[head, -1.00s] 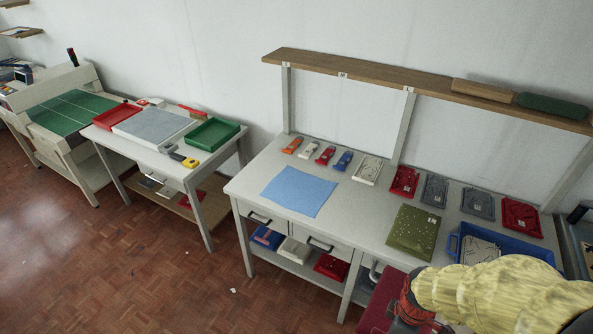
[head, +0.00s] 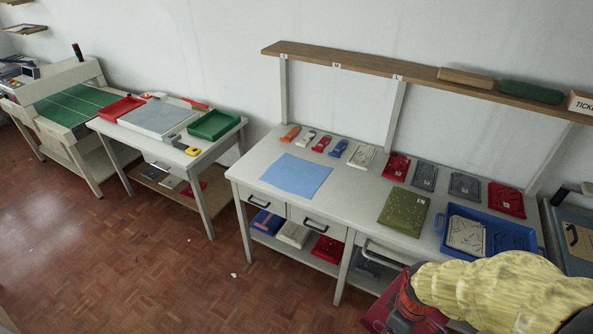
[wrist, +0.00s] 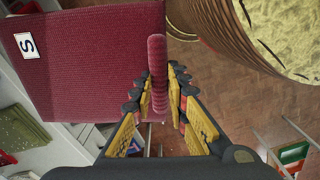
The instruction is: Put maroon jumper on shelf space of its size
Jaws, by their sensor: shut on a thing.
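The maroon jumper (wrist: 95,62) is a flat folded knit with a white tag reading S (wrist: 26,45), large in the wrist view. My gripper (wrist: 160,78) is shut on its folded edge, which stands between the yellow-padded fingers. In the head view a corner of the jumper (head: 376,319) shows at the bottom, in front of the table; my arm hides much of it. The wooden shelf (head: 365,65) runs along the wall above the table. Its front has small labels: M (head: 336,66), L (head: 397,78) and a leftmost one (head: 285,57) too small to read.
A wooden block (head: 465,78), a green roll (head: 530,92) and a TICKET box (head: 582,103) occupy the shelf's right part; its left part is bare. The table (head: 345,205) holds a blue cloth (head: 297,175), a green folded piece (head: 404,211), a blue tray (head: 510,238) and several small packets.

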